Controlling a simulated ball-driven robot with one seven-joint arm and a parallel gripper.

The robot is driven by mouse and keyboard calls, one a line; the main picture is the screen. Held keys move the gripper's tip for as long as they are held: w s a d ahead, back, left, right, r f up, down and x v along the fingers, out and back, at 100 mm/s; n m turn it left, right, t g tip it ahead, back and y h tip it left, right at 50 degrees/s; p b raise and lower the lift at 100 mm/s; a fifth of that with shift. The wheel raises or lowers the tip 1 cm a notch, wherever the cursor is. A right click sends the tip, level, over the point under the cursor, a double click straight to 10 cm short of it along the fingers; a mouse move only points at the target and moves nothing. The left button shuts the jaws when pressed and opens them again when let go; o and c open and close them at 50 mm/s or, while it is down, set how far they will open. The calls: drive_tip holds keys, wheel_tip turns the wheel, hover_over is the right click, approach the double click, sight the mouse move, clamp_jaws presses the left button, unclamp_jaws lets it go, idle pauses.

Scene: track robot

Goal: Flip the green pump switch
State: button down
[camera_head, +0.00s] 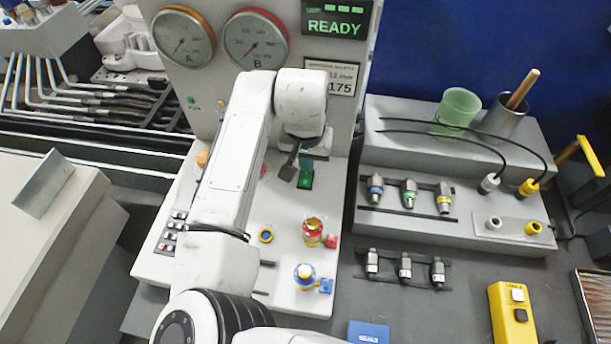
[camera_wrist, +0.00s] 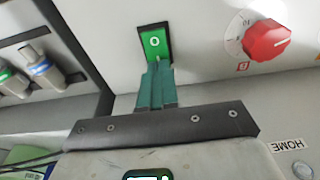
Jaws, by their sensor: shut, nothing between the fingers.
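The green pump switch (camera_wrist: 155,42) is a bright green rocker with a white O mark, set in a dark frame on the panel, in the upper middle of the wrist view. In the head view the green switch (camera_head: 306,174) is partly hidden behind my fingers. My gripper (camera_wrist: 155,72) is shut and empty, its fingertips at the lower edge of the switch in the picture. I cannot tell whether they touch it. In the head view my gripper (camera_head: 288,171) points down just left of the switch.
A red knob (camera_wrist: 268,40) sits right of the switch in the wrist view. Red (camera_head: 313,230) and blue-yellow (camera_head: 304,276) valves stand lower on the panel. Two gauges and a READY display (camera_head: 336,25) rise behind. A grey connector rack (camera_head: 450,200) is at right.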

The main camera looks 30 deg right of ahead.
drive_tip(key=shift+f, duration=0.35)
drive_tip(key=shift+r+p, duration=3)
drive_tip(key=shift+r, duration=0.6)
drive_tip(key=shift+f, duration=0.1)
